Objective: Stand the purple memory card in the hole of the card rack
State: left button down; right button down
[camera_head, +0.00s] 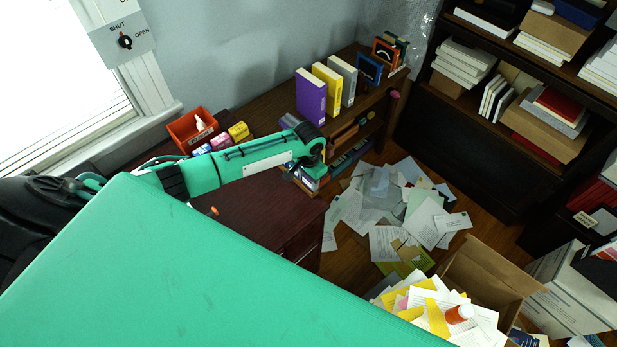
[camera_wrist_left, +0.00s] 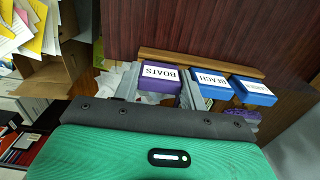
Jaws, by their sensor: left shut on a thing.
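The purple memory card (camera_wrist_left: 160,78), labelled BOATS, is between the fingers of my left gripper (camera_wrist_left: 158,84) in the left wrist view. The gripper is shut on it. The card is in line with two blue cards, one labelled BEACH (camera_wrist_left: 211,84) and one at the right (camera_wrist_left: 253,91). A wooden strip of the card rack (camera_wrist_left: 200,62) runs along their upper side. I cannot tell whether the purple card is inside the hole; its lower part is hidden. In the head view my left wrist is over the desk's right end, and the card cannot be made out. My right gripper is not in view.
The dark red desk (camera_head: 245,207) has free room left of the rack. A red bin (camera_head: 193,130) stands at its back. Upright books (camera_head: 311,97) stand on the shelf behind. Papers (camera_head: 385,205) litter the floor, with a full carton (camera_head: 490,270) at right.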

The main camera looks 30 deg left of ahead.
pick_arm(q)
jog(key=c, duration=0.7)
grip_release()
jog(key=shift+r, duration=0.35)
notch_tip(320, 180, up, 13)
jog(key=b, duration=0.3)
jog(key=shift+d, duration=0.15)
jog(key=shift+r, duration=0.1)
